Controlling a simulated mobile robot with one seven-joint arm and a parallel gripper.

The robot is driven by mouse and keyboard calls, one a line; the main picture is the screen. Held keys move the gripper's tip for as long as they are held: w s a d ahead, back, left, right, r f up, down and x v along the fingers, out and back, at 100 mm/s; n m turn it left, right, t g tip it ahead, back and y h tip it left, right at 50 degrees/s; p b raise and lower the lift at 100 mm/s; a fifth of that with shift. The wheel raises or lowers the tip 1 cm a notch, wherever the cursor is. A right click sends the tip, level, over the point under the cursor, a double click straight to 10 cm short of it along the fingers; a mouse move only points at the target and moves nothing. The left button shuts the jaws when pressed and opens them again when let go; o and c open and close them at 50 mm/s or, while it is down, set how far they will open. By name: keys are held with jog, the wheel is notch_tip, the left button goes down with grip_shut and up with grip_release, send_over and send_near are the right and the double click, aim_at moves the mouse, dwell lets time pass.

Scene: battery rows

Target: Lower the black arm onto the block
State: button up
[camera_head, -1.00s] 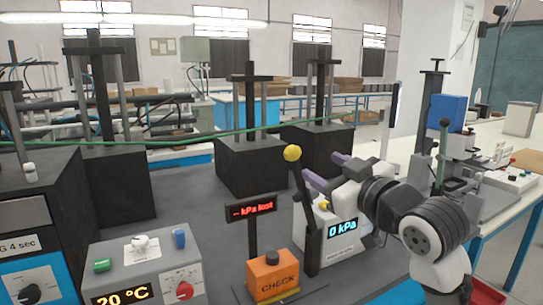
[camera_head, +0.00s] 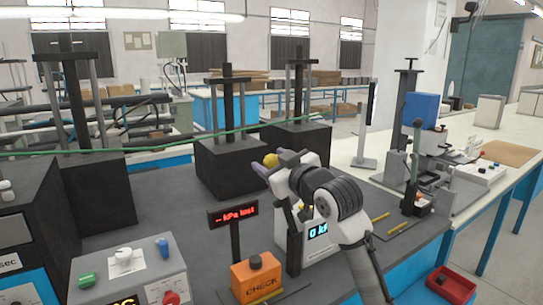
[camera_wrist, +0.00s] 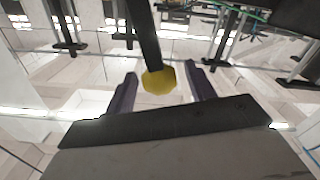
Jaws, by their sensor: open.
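The black arm (camera_head: 293,243) stands nearly upright, with a yellow knob (camera_head: 270,160) at its top. It is in front of a white block (camera_head: 318,250) with a lit display whose digits are partly covered by my arm. My gripper (camera_head: 272,162) is open at the knob, with one grey-purple finger on each side. In the wrist view the yellow knob (camera_wrist: 160,80) lies between the two spread fingers (camera_wrist: 161,88), with gaps on both sides. The black arm (camera_wrist: 143,32) runs up from it there. My wrist hides part of the white block.
An orange CHECK box (camera_head: 256,280) and a red-lit sign (camera_head: 233,215) stand left of the black arm. A grey control box (camera_head: 128,265) is further left. Black press stands (camera_head: 232,165) are behind. A red bin (camera_head: 452,285) is at lower right.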

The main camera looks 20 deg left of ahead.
jog(key=shift+w+a, duration=0.15)
jog(key=shift+a, duration=0.1)
grip_shut()
jog(key=shift+a+f, duration=0.1)
dwell(0.3)
